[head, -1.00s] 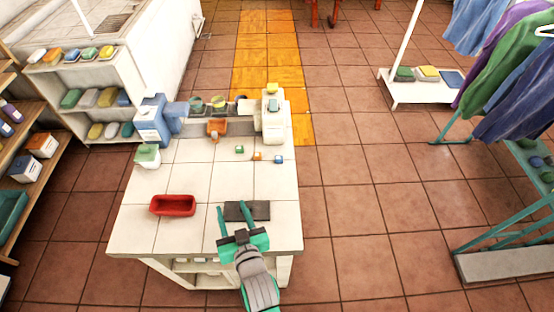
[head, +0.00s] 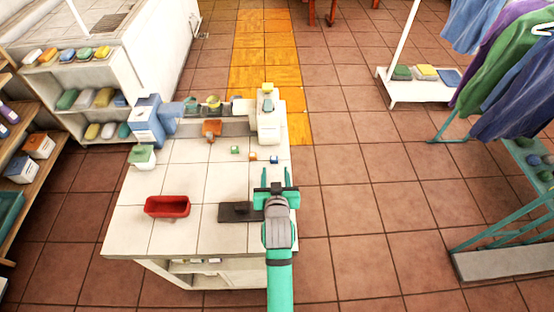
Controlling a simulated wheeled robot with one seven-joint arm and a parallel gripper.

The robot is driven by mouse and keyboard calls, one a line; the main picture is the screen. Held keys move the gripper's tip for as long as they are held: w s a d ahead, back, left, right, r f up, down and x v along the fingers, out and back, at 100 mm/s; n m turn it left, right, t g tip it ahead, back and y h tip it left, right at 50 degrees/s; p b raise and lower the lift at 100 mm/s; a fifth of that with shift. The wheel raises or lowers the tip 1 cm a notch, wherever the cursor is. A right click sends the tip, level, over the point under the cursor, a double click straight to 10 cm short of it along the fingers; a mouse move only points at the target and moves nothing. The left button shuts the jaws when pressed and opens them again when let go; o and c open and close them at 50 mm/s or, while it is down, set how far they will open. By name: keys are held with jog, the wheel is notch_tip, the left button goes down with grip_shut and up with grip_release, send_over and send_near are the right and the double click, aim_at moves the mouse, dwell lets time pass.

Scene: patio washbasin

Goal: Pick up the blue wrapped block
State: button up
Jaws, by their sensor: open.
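The blue wrapped block (head: 274,159) is a small cube on the white tiled table (head: 185,235), near its right edge. A small green block (head: 235,150) and a small orange block (head: 252,157) lie to its left. My gripper (head: 276,174) is open over the right part of the table. Its two teal fingers point away from me, and their tips appear just short of the blue block in the picture. Nothing shows between the fingers, and the height above the table is hard to judge.
A red tray (head: 167,213) and a dark slab (head: 234,213) lie on the table's near half. A blue box-shaped machine (head: 148,125), an orange piece (head: 212,129) and a white dispenser (head: 269,124) stand at the back. Bare tiles lie between the tray and the blocks.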

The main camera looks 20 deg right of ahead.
aim_at(274, 161)
jog(key=shift+x, duration=3.6)
jog(key=c, duration=1.1)
